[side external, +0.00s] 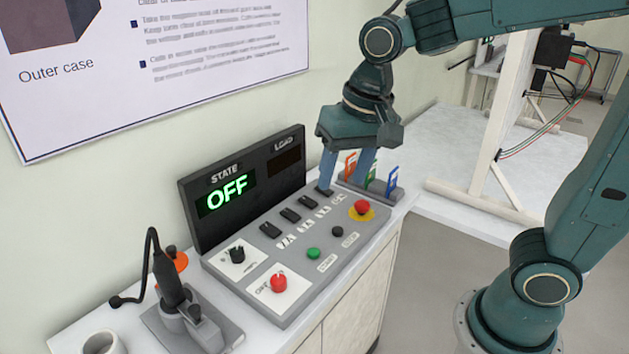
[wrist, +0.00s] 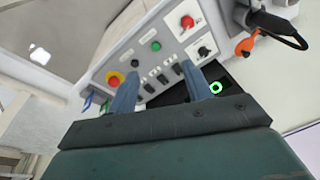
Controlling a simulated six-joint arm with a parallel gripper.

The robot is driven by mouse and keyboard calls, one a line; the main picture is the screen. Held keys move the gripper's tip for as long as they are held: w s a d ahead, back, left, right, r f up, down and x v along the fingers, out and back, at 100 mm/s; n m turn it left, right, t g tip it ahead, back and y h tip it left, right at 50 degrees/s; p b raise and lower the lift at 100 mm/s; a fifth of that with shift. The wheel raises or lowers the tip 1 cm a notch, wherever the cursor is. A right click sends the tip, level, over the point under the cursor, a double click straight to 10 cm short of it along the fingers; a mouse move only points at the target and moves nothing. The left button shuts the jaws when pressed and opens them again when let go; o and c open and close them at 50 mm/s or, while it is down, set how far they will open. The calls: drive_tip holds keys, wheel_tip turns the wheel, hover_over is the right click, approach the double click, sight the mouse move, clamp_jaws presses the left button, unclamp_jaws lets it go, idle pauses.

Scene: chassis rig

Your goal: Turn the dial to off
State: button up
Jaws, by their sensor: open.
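The grey control panel (side external: 318,262) carries two knobs on white plates at its near end. One is a black knob (side external: 237,254), also in the wrist view (wrist: 204,51). The other is a red knob (side external: 278,283), also in the wrist view (wrist: 187,21). I cannot tell which is the dial, nor read their marks. The STATE display (side external: 228,193) shows green OFF; the LOAD display (side external: 286,160) is dark. My gripper (side external: 344,180) is open and empty above the panel's far end, away from both knobs. Its fingers (wrist: 161,72) point toward the panel.
Several black switches (side external: 290,215) line the panel. A green button (side external: 312,253), a black button (side external: 337,231) and a red button on yellow (side external: 362,208) sit in front. A rack of coloured tags (side external: 391,183) stands beyond; a tool in a holder (side external: 178,300) stands at the near end.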

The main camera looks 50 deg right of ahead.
sight(278, 279)
drive_tip(key=w+a+f+m+g, duration=0.2)
drive_tip(key=w+a+f+m, duration=0.2)
drive_tip(key=w+a+f, duration=0.4)
drive_tip(key=shift+a+g, duration=0.25)
drive_tip(key=shift+g, duration=0.05)
drive_tip(key=shift+w+f, duration=0.1)
drive_tip(key=shift+f, duration=0.05)
wheel_tip(278, 279, down, 14)
drive_tip(key=shift+r, duration=0.25)
idle(0.3)
drive_tip(key=c, duration=1)
